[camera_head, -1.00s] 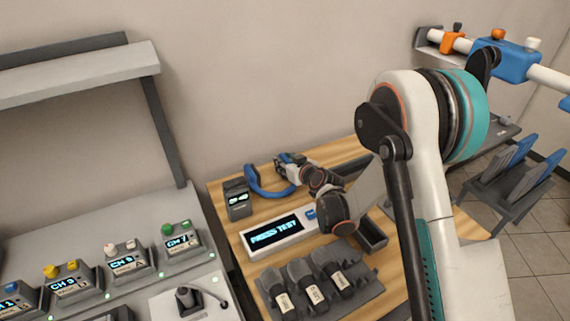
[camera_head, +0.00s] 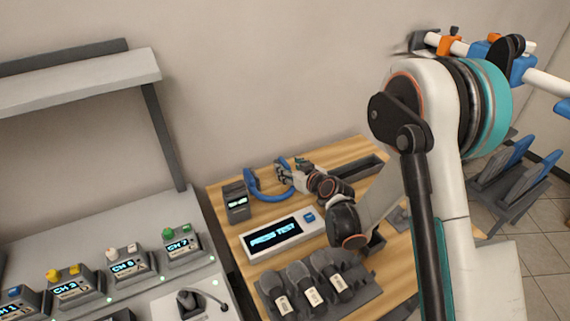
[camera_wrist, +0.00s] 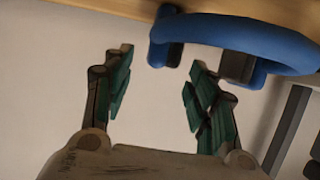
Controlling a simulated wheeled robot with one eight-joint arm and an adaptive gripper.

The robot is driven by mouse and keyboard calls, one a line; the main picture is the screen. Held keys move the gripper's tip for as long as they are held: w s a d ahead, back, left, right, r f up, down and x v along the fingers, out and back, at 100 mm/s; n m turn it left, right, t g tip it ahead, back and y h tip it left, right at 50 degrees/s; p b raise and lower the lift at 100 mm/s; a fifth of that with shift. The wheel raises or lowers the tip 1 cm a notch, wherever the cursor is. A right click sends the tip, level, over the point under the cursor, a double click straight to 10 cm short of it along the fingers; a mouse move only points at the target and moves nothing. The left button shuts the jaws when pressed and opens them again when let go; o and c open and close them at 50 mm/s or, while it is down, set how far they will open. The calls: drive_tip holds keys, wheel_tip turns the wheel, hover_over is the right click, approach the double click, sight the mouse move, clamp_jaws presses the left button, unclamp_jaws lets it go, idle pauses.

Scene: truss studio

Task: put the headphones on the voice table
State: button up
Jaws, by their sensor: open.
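The blue headphones (camera_head: 263,190) are on the wooden table in the head view, beside the small grey screen box. Their curved blue band (camera_wrist: 245,34) fills the upper right of the wrist view, with a dark earpiece at its left end. My gripper (camera_head: 289,173) is at the right end of the headphones in the head view. In the wrist view my gripper (camera_wrist: 160,68) has its green-padded fingers apart with nothing between them; the band lies just beyond the fingertips. Contact cannot be told. No table is clearly marked as the voice table.
The wooden table (camera_head: 222,208) also holds a grey screen box (camera_head: 236,206), a white display unit (camera_head: 276,236) and a rack of several microphones (camera_head: 318,285). A grey desk (camera_head: 137,287) with channel boxes stands left. A shelf (camera_head: 80,80) hangs above it.

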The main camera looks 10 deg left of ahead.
drive_tip(key=s+d+r+m+g+h, duration=0.2)
drive_tip(key=s+d+r+m+h, duration=0.1)
drive_tip(key=s+d+r, duration=1.25)
drive_tip(key=s+d+r+m+h, duration=0.2)
drive_tip(key=s+d, duration=0.5)
drive_tip(key=s, duration=0.3)
drive_tip(key=s+d+r+m+g+h, duration=0.1)
drive_tip(key=s+d+r+m+h, duration=0.1)
drive_tip(key=s+d, duration=0.5)
drive_tip(key=s+h, duration=0.1)
drive_tip(key=s, duration=0.1)
drive_tip(key=shift+s+d+r+m+g+p, duration=0.25)
drive_tip(key=shift+s+r+m+g+p, duration=0.05)
drive_tip(key=shift+s+r+m, duration=0.1)
